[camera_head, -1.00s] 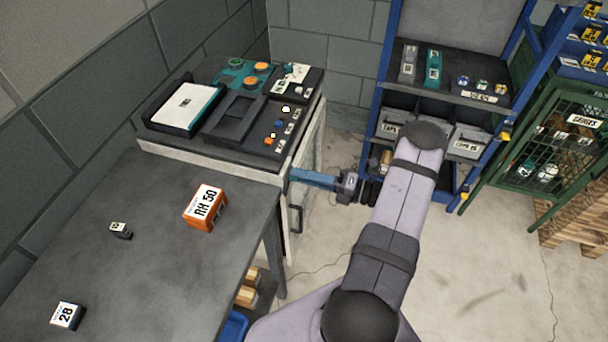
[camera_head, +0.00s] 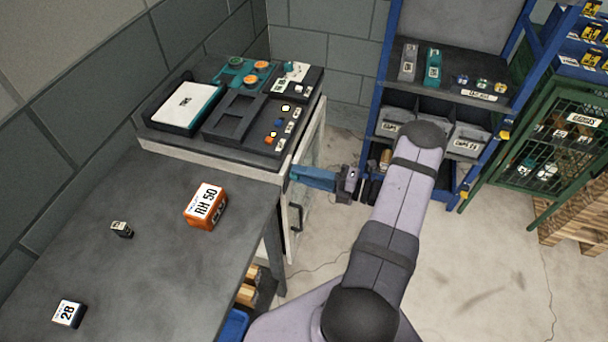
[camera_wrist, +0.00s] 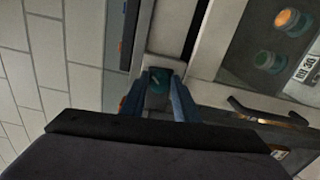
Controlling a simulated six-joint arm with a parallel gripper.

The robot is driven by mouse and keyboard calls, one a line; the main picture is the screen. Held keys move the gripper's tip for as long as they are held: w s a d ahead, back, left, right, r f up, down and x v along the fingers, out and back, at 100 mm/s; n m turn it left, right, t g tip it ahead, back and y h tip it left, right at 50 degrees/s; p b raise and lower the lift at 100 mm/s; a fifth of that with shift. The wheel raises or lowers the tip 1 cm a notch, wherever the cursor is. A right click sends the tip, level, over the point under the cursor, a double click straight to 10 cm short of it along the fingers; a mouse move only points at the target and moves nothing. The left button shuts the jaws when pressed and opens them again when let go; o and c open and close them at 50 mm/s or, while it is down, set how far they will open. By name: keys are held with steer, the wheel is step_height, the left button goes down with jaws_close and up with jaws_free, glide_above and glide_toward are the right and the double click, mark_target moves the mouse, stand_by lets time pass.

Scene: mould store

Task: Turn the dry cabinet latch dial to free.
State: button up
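The dry cabinet latch dial (camera_wrist: 158,80) is a small teal block on a pale front frame. In the wrist view it sits between the two blue fingertips of my gripper (camera_wrist: 161,92), with no clear gap on either side. In the head view my gripper (camera_head: 309,177) reaches left to the front of the cabinet (camera_head: 210,161) below the dark top, and a teal bit shows at its fingertips. The dial's pointer and markings are too small to read. The cabinet door handle (camera_wrist: 266,112) is a dark bar right of the fingers in the wrist view.
A blue shelf rack (camera_head: 381,85) stands to the right. Open floor lies between.

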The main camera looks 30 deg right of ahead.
steer(key=shift+o, duration=1.1)
steer(key=shift+s+d, duration=0.1)
steer(key=b+v, duration=0.2)
steer(key=v, duration=0.5)
